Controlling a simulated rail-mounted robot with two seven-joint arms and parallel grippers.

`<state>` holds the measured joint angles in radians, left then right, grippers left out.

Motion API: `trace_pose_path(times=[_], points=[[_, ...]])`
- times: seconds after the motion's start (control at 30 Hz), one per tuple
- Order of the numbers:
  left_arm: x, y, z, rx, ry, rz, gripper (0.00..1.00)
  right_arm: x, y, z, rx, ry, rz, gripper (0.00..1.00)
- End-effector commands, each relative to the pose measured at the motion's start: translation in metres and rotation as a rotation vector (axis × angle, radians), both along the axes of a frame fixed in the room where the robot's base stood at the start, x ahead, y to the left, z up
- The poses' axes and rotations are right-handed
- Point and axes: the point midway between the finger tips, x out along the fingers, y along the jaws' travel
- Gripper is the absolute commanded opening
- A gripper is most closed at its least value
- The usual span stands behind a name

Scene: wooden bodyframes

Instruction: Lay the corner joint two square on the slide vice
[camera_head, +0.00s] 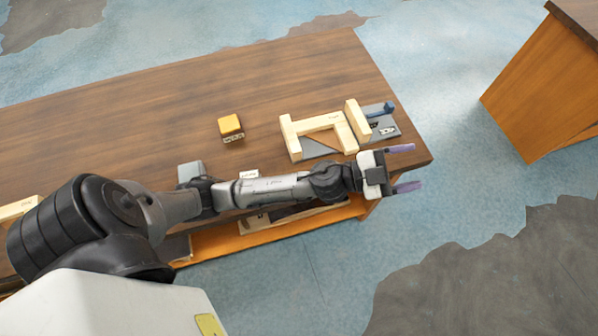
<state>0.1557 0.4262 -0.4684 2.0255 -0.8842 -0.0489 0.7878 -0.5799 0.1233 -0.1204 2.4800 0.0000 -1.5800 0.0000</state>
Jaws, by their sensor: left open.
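A pale wooden frame-like piece (317,123), which looks like the corner joint, lies on the table near its right end. It has a cross bar with side bars, and a dark grey plate (320,144) shows under it. Just right of it is what looks like the slide vice (384,129), a grey base with a blue handle (381,110). A pale wooden block (357,118) stands at its left side. I cannot tell whether the joint touches the vice. My left gripper (403,168) is open and empty, nearer than the vice, around the table's front right corner. My right gripper is out of view.
A yellow-topped block (231,127) stands on the brown wooden table (150,105), left of the frame piece. Wooden parts (290,212) lie on a lower shelf under my left arm. Another wooden cabinet (540,90) stands at the right. The table's back left is clear.

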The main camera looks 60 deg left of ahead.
Motion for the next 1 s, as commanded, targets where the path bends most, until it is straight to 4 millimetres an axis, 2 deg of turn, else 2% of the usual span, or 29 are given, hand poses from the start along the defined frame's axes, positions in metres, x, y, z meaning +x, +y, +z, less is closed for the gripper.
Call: trace_pose_path(times=[0.1, 0.17, 0.27, 0.4, 0.5, 0.6, 0.73, 0.83, 1.0], points=[[-0.018, 0.039, -0.036, -0.131, 0.225, 0.267, 0.70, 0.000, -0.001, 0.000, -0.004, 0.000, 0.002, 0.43], [-0.032, 0.058, -0.061, -0.163, 0.367, 0.388, 0.70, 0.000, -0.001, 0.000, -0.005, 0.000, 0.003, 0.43], [-0.068, 0.083, -0.107, -0.177, 0.633, 0.550, 0.70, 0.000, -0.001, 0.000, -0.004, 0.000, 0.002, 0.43], [-0.135, 0.101, -0.164, -0.130, 1.014, 0.672, 0.70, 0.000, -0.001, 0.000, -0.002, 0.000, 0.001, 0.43], [-0.185, 0.104, -0.191, -0.074, 1.250, 0.690, 0.70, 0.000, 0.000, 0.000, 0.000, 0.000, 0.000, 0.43], [-0.227, 0.103, -0.206, -0.019, 1.434, 0.675, 0.70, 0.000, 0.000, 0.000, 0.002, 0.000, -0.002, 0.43], [-0.265, 0.099, -0.214, 0.034, 1.590, 0.640, 0.70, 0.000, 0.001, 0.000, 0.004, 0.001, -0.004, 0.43], [-0.280, 0.098, -0.216, 0.058, 1.650, 0.621, 0.70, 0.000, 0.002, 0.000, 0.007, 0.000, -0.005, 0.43], [-0.287, 0.097, -0.217, 0.071, 1.677, 0.611, 0.70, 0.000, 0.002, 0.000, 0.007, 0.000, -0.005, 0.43]])
